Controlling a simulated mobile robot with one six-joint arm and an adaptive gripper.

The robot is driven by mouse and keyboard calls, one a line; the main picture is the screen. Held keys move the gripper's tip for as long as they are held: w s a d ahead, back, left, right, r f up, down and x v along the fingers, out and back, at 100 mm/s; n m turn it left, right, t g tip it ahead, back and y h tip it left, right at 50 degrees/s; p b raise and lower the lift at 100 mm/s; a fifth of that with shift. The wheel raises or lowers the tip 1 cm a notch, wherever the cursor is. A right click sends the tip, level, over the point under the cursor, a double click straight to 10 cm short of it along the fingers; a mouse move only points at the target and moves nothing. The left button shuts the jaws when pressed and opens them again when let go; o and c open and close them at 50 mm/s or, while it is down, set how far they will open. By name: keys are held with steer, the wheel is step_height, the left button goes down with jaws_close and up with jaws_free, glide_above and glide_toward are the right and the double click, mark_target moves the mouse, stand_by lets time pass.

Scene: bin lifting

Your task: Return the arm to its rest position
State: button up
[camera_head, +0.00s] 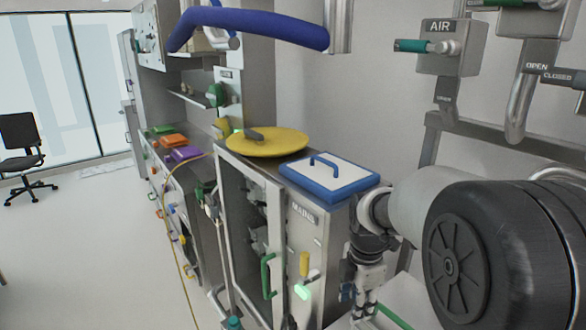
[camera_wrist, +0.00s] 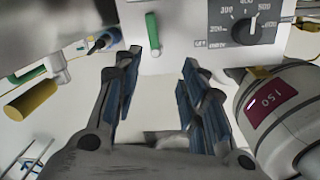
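My arm reaches in from the right edge of the head view, with its large black joint close to the camera. My gripper (camera_head: 368,292) hangs below my wrist, in front of the right end of the metal cabinet (camera_head: 312,262). In the wrist view my gripper (camera_wrist: 160,85) shows two dark, blue-padded fingers spread wide apart. Nothing is between them except the pale surface behind. The gripper is open and empty. In the head view its fingertips are small and partly lost among the fittings.
A blue-rimmed lid (camera_head: 335,178) and a yellow round lid (camera_head: 265,142) lie on the cabinet. The wrist view shows a green handle (camera_wrist: 152,35), a dial panel (camera_wrist: 245,30), a yellow cylinder (camera_wrist: 30,101) and a grey canister (camera_wrist: 295,125) close on the right. Open floor (camera_head: 85,250) lies left.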

steer(key=s+r+m+t, duration=0.2)
steer(key=s+r+m, duration=0.7)
steer(key=s, duration=0.2)
steer(key=s+r+m+t, duration=0.1)
steer(key=s+m, duration=1.1)
steer(key=s, duration=0.2)
steer(key=shift+a+r+t, duration=0.15)
steer(key=shift+a+t, duration=0.25)
steer(key=shift+a, duration=0.05)
steer(key=shift+c, duration=0.6)
steer(key=shift+s+d, duration=0.1)
steer(key=shift+d, duration=0.1)
